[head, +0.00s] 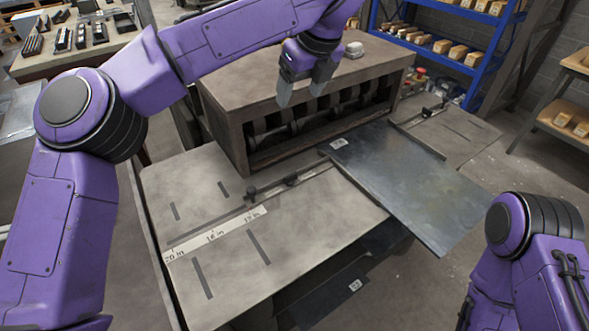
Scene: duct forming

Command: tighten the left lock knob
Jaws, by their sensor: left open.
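My left gripper (302,92) hangs over the front of the brown machine housing, open and empty, its grey fingers apart and pointing down. A dark fence bar lies across the left side of the grey table. It carries a small dark knob (251,192) at its left end and another small dark fitting (292,180) farther right. Which of these is the left lock knob is too small to tell. The left gripper is above and behind both, touching neither. My right arm is at the lower right; its gripper is out of view.
A dark metal sheet (410,185) lies on the right part of the table and overhangs its front. The brown housing (232,115) with rollers stands behind. A ruler strip (215,235) and slots mark the bare left table. A blue shelf (478,42) stands at back right.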

